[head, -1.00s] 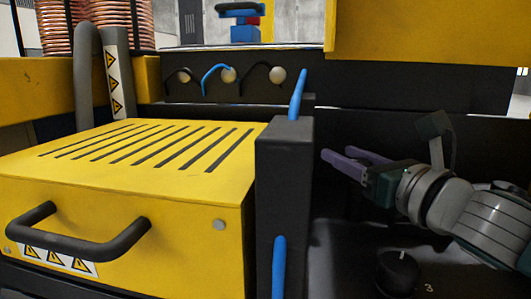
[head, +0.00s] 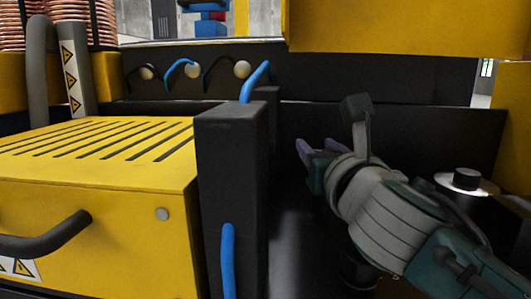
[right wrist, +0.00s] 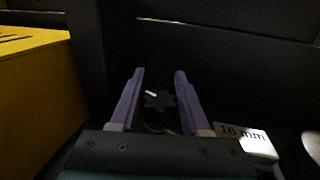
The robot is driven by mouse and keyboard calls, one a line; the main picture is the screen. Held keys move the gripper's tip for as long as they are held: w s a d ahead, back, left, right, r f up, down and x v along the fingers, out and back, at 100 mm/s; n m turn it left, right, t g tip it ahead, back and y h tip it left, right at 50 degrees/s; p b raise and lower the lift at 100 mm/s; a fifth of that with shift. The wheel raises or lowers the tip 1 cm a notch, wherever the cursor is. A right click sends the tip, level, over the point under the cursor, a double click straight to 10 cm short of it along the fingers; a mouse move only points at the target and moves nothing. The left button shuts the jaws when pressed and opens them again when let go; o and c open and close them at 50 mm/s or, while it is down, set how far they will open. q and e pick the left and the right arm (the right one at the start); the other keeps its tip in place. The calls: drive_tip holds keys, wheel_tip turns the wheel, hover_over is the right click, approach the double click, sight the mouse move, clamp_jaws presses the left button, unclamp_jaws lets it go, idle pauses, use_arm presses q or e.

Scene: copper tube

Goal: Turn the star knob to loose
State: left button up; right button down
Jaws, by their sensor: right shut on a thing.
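The star knob (right wrist: 160,99) is small, black and star-shaped, with a pale pointer mark toward its upper left. In the right wrist view it lies between the two purple fingers of my right gripper (right wrist: 158,92), which is shut on it. In the head view my right gripper (head: 318,147) is over the dark recess right of the black post, and my wrist hides the knob. My left gripper is not in view.
A black post (head: 230,150) with blue handles stands left of my right arm. Left of it is a yellow slotted box (head: 120,200). A black wall (head: 390,130) is behind. A "16 mm" label (right wrist: 243,136) is right of the gripper. A silver-topped cylinder (head: 467,179) stands at right.

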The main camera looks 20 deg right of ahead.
drive_tip(key=shift+s+d+m+g+h+b, duration=0.1)
drive_tip(key=shift+m+g+h+b, duration=0.15)
drive_tip(key=shift+m+h, duration=0.4)
drive_tip(key=shift+w+d+m+g+h+b, duration=0.15)
drive_tip(key=shift+m+g+h, duration=0.2)
drive_tip(key=shift+h, duration=0.45)
drive_tip(key=shift+s+d+m+g+h+b, duration=0.1)
drive_tip(key=shift+s+m+g+h+b, duration=0.1)
drive_tip(key=shift+m+h, duration=0.45)
drive_tip(key=shift+c, duration=1.9)
unclamp_jaws()
drive_tip(key=p+v, duration=0.1)
drive_tip(key=v, duration=0.8)
drive_tip(key=shift+s+a+f, duration=0.1)
drive_tip(key=shift+s+a, duration=0.2)
drive_tip(key=shift+s, duration=0.05)
drive_tip(key=shift+c, duration=0.3)
